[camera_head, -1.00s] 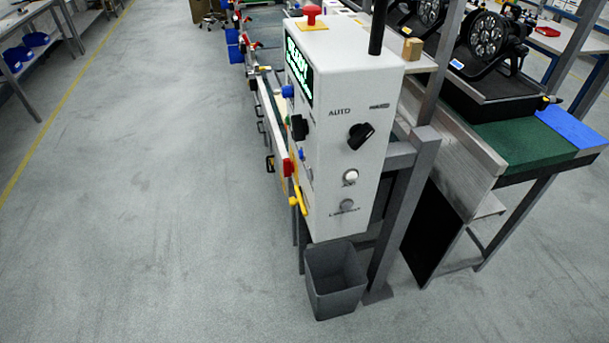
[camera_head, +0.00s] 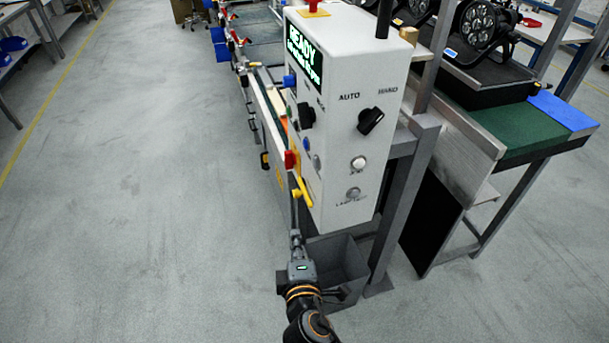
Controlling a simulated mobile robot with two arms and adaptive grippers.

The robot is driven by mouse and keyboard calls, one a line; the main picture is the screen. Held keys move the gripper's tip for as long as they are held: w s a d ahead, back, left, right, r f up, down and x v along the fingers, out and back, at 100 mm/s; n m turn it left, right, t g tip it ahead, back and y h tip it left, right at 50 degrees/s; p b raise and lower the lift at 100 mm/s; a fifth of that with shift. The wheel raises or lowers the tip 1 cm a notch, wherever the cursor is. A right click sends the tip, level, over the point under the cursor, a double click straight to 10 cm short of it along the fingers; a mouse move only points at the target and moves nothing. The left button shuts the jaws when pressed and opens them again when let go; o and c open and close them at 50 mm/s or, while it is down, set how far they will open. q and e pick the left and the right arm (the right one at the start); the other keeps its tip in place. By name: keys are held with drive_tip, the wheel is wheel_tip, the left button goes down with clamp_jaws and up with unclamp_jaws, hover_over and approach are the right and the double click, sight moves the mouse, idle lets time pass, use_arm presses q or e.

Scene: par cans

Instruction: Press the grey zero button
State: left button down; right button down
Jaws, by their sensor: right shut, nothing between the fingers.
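The white control box (camera_head: 335,110) stands in the middle. Its front face carries a white button (camera_head: 358,163) and, below it, a grey button (camera_head: 353,193) with a label that seems to read LAMP TEST. The labels there are not readable, so I cannot tell which grey button is the zero one. My right gripper (camera_head: 296,236) is shut and empty, pointing up below the box's lower left edge, apart from these buttons. My left gripper is not in view.
A yellow handle (camera_head: 302,192) and a red part (camera_head: 290,159) stick out at the box's left edge. A black selector knob (camera_head: 371,120) juts from the front. A grey bin (camera_head: 340,258) stands below. Open floor (camera_head: 140,200) lies to the left.

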sight(316, 163)
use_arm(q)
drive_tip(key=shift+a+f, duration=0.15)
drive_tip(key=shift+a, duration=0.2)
use_arm(e)
wheel_tip(316, 163, up, 10)
drive_tip(key=t, duration=0.2)
drive_tip(key=shift+s+a+r+h, duration=0.15)
drive_tip(key=shift+s+r+h, duration=0.15)
drive_tip(key=shift+s, duration=0.15)
